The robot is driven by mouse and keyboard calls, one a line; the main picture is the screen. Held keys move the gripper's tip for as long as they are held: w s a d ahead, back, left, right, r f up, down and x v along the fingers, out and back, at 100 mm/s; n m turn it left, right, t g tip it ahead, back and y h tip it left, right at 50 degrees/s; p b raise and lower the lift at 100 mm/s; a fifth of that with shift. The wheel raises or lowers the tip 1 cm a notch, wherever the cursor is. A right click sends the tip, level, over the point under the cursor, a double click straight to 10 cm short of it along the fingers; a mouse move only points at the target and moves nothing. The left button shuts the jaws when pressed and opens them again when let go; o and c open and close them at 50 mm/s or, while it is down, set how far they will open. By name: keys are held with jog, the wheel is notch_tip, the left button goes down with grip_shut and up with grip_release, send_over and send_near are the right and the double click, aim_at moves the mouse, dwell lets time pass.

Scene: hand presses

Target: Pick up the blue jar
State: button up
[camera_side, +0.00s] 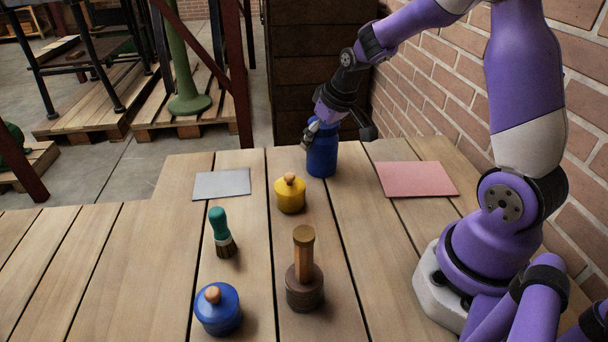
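The blue jar (321,158) stands upright near the far edge of the wooden table, left of the pink sheet. My gripper (318,130) is at the jar's upper part, reaching in from above and behind. One dark finger shows against the jar's upper left side. The other finger is hidden, so I cannot tell whether the gripper is closed on the jar. The jar's base appears to be at the table top.
A yellow pot (290,197), a green-handled brush (222,234), a wooden stamp (304,276) and a low blue pot with a knob (218,312) stand nearer. A grey sheet (222,184) and a pink sheet (416,179) lie flat. A brick wall (432,85) borders the right.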

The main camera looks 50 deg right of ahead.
jog(key=c, duration=0.6)
jog(key=shift+o, duration=0.2)
jog(key=shift+r, duration=0.15)
